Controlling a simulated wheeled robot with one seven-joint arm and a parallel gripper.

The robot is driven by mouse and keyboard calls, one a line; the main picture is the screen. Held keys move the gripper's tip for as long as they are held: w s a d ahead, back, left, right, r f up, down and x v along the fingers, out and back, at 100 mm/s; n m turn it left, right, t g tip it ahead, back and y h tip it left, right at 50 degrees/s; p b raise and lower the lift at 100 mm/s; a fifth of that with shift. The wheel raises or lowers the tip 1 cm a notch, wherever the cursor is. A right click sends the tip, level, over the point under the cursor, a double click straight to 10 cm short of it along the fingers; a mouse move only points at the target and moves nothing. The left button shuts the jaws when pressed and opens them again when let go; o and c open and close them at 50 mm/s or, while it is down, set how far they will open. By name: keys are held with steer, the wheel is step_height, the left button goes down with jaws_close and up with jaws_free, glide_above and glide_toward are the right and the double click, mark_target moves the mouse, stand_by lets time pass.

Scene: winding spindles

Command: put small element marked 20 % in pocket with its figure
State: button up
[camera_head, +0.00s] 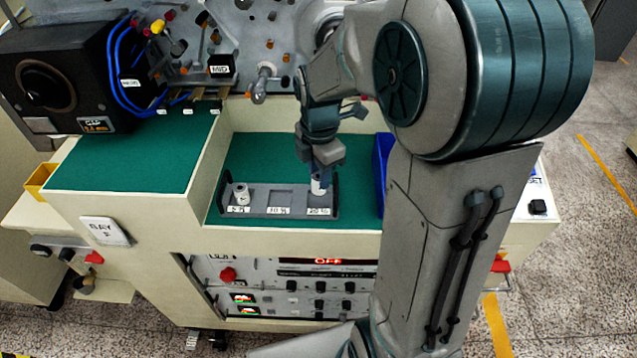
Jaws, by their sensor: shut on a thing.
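A grey rack (281,187) with three labelled pockets stands on the green mat of the recessed bay. Its labels seem to read 5 %, 10 % and 20 %, from left to right. A small white element (242,194) sits in the left pocket. The middle pocket looks empty. My gripper (320,174) points down over the right pocket, the one labelled 20 %, and is shut on a small pale element (318,187). The element is upright at this pocket. I cannot tell whether it rests on the pocket floor. Its marking cannot be read.
A blue bin (381,165) stands right of the rack, close to my arm. The bay's cream side wall (212,165) rises at the left. A black box with a dial (50,80) and blue cables stands at the upper left. Green mat behind the rack is clear.

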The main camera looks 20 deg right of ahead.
mark_target(315, 188)
steer(key=shift+f, duration=2)
steer(key=shift+f, duration=0.15)
steer(key=o, duration=0.7)
steer(key=shift+c, duration=0.2)
